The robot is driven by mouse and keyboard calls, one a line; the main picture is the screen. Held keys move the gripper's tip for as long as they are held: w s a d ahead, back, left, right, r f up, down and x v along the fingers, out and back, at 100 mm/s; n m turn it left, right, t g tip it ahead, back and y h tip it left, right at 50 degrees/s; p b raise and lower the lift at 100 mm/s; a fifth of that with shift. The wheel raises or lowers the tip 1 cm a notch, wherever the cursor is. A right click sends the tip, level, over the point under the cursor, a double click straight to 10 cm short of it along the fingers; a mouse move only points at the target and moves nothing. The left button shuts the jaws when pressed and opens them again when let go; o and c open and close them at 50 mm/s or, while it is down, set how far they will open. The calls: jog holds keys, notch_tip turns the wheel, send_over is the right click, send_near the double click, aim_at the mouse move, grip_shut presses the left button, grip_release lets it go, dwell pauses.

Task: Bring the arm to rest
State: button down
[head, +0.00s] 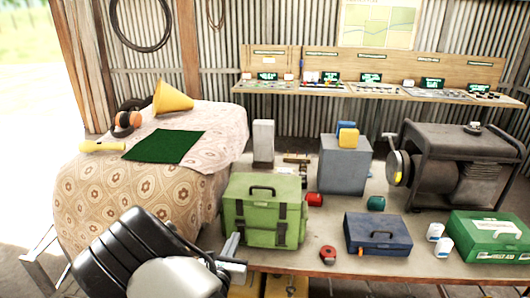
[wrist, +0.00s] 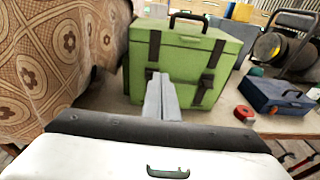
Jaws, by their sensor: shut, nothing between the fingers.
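My gripper (head: 233,246) is in front of the table's near edge, just left of and below the green toolbox. In the wrist view its two grey fingers (wrist: 161,97) are closed together with nothing between them. They point toward the front of the green toolbox (head: 264,209), which also fills the upper middle of the wrist view (wrist: 172,57). I cannot tell whether the fingertips touch it. My arm comes in from the lower left of the head view.
A cloth-covered surface (head: 90,195) stands left, with a yellow funnel (head: 172,98) and green mat (head: 163,146). The table holds a red tape measure (head: 328,254), blue case (head: 377,234), first-aid box (head: 490,237) and generator (head: 455,165). A little bare tabletop shows between them.

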jog(key=w+d+r+m+g+h, duration=0.1)
jog(key=d+r+m+g+h, duration=0.2)
jog(key=d+r+m+h, duration=0.6)
jog(key=s+d+r+m+g, duration=0.3)
jog(key=s+d+r+m, duration=0.15)
jog(key=d, duration=0.45)
jog(key=s+d+r+m+g, duration=0.3)
jog(key=d+m, duration=0.2)
jog(key=d, duration=0.4)
jog(key=s+d+r+m+g+y, duration=0.2)
jog(key=s+d+r+m+y, duration=0.1)
jog(key=s+m, duration=0.25)
jog(key=s+d+r+m+g+y, duration=0.2)
jog(key=s+d+m, duration=0.15)
jog(key=s, duration=0.35)
jog(key=s+a+r+m+t+y, duration=0.2)
jog(key=s+a+r+m+y, duration=0.3)
jog(key=s, duration=0.4)
jog(key=shift+a+r+m+t, duration=0.3)
jog(key=shift+a+r+m, duration=0.15)
jog(key=shift+m, duration=0.7)
